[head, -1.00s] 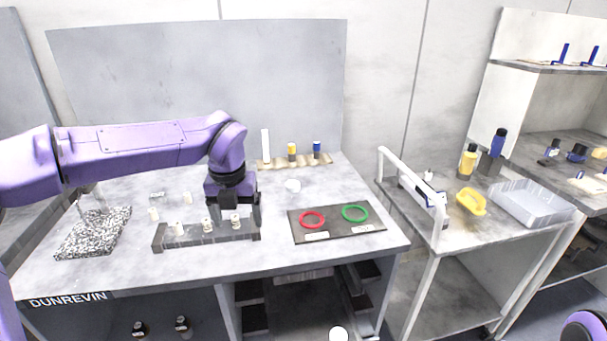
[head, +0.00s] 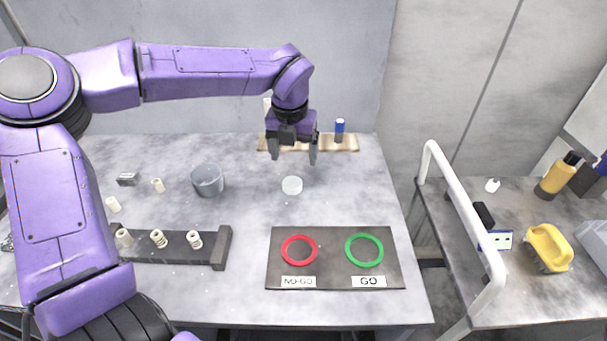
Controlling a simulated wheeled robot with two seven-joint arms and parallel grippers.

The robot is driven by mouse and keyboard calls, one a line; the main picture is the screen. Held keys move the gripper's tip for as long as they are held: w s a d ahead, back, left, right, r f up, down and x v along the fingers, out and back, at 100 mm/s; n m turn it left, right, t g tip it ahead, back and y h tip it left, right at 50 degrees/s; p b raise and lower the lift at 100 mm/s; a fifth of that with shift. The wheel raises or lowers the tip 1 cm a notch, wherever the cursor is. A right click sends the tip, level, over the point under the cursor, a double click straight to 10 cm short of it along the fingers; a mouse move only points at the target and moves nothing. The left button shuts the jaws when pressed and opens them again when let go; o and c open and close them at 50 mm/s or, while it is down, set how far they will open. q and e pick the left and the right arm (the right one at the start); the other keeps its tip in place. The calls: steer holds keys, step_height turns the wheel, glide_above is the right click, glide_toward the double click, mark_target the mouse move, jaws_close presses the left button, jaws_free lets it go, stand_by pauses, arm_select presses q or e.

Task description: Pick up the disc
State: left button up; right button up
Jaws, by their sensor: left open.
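The disc (head: 292,186) is white and round and lies flat on the grey table (head: 345,195). My left gripper (head: 294,158) points down with its two fingers apart and nothing between them. In the head view its fingertips appear just above and behind the disc; the exact gap is hard to judge. My right gripper is not in view.
A dark board with a red NO-GO ring (head: 299,250) and a green GO ring (head: 364,251) lies in front of the disc. A grey cup (head: 207,180) stands to the left. A dark rack (head: 215,250) holds small cream pieces. A cart with a white rail (head: 462,205) stands right.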

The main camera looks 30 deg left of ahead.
mark_target(292, 183)
arm_select(q)
steer(key=s+f, duration=0.1)
steer(key=f, duration=0.2)
steer(key=shift+s+a, duration=0.15)
steer(key=shift+s, duration=0.25)
steer(key=f, duration=0.1)
steer(key=w+f+p, duration=0.1)
steer(key=f, duration=0.3)
steer(key=shift+w+a+p, duration=0.1)
steer(key=shift+w+p, duration=0.2)
steer(key=shift+w, duration=0.1)
steer(key=shift+f, duration=0.25)
steer(key=shift+s+r, duration=0.1)
steer(key=shift+s, duration=0.2)
steer(key=shift+w, duration=0.1)
steer(key=c, duration=1.2)
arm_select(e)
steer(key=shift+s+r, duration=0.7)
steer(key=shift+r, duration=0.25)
